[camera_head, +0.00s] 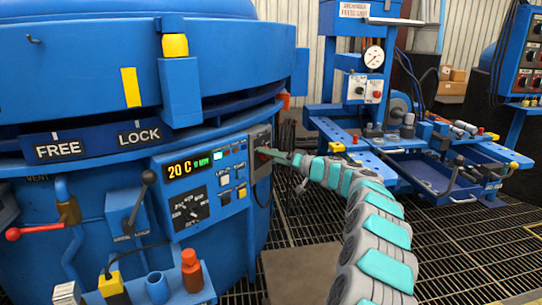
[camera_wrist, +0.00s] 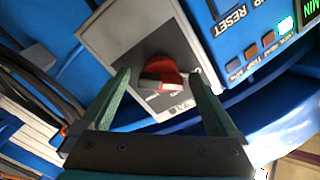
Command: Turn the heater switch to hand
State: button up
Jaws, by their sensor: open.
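The heater switch is a red knob (camera_wrist: 161,74) with a pale bar across it, on a grey plate (camera_wrist: 143,42) in the wrist view. The plate's lettering is upside down there and too blurred to read. In the head view its grey box (camera_head: 261,139) sits at the right end of the furnace's control panel; the knob is largely hidden by my gripper (camera_head: 268,153). In the wrist view my gripper (camera_wrist: 160,80) is open, with one green finger on each side of the knob. I see gaps between fingers and knob; I cannot tell the remaining depth.
A blue workbench (camera_head: 420,160) stands to the right. Grated floor lies between.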

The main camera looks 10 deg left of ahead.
jog(key=shift+a, duration=0.15)
jog(key=shift+c, duration=0.2)
jog(key=c, duration=1.3)
jog(key=shift+c, duration=0.2)
